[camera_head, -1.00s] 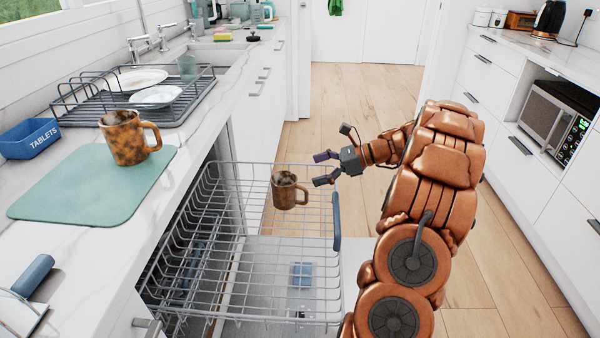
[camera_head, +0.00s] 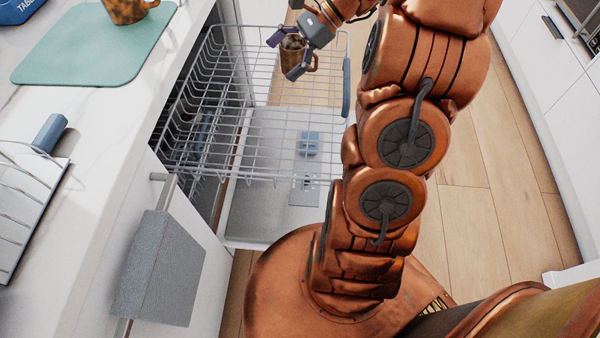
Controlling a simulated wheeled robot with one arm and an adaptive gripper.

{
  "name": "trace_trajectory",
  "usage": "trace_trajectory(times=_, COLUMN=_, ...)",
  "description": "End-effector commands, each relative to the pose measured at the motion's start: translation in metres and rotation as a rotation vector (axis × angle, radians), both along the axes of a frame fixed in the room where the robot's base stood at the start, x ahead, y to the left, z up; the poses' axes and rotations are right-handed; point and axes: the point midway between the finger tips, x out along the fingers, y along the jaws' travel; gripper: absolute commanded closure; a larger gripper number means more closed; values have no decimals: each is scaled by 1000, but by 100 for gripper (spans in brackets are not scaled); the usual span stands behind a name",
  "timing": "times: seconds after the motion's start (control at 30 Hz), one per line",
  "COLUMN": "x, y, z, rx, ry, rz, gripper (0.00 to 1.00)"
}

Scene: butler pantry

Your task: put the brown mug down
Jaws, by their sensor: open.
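A brown mottled mug (camera_head: 292,47) is at the far end of the pulled-out upper dishwasher rack (camera_head: 262,178). My gripper (camera_head: 285,57) is at this mug, with one dark finger at its upper left and the other across its lower part. The fingers are apart and the jaws are open. I cannot tell whether they touch the mug, and its base is partly hidden. A second brown mottled mug (camera_head: 126,10) stands on the green mat (camera_head: 85,50) on the counter, cut off by the top edge.
A blue tablet box (camera_head: 20,8) and part of a wire rack (camera_head: 25,190) are on the white counter (camera_head: 105,120). The open dishwasher door (camera_head: 265,205) lies below the rack. A grey cloth (camera_head: 158,265) hangs on a cabinet front. Wooden floor (camera_head: 470,150) is clear at right.

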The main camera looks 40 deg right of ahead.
Motion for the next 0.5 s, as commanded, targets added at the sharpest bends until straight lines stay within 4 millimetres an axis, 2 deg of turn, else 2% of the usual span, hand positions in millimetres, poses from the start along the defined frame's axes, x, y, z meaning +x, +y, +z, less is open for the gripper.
trace_trajectory(times=0.03, x=-9, y=23, z=3, rx=-41, ry=-11, rz=75, gripper=0)
trace_trajectory(times=0.2, x=-46, y=79, z=1, rx=-172, ry=-49, rz=315, gripper=0)
trace_trajectory(times=0.4, x=-100, y=126, z=-4, rx=-317, ry=-106, rz=610, gripper=0)
trace_trajectory(times=0.5, x=-128, y=141, z=-7, rx=-385, ry=-138, rz=760, gripper=0)
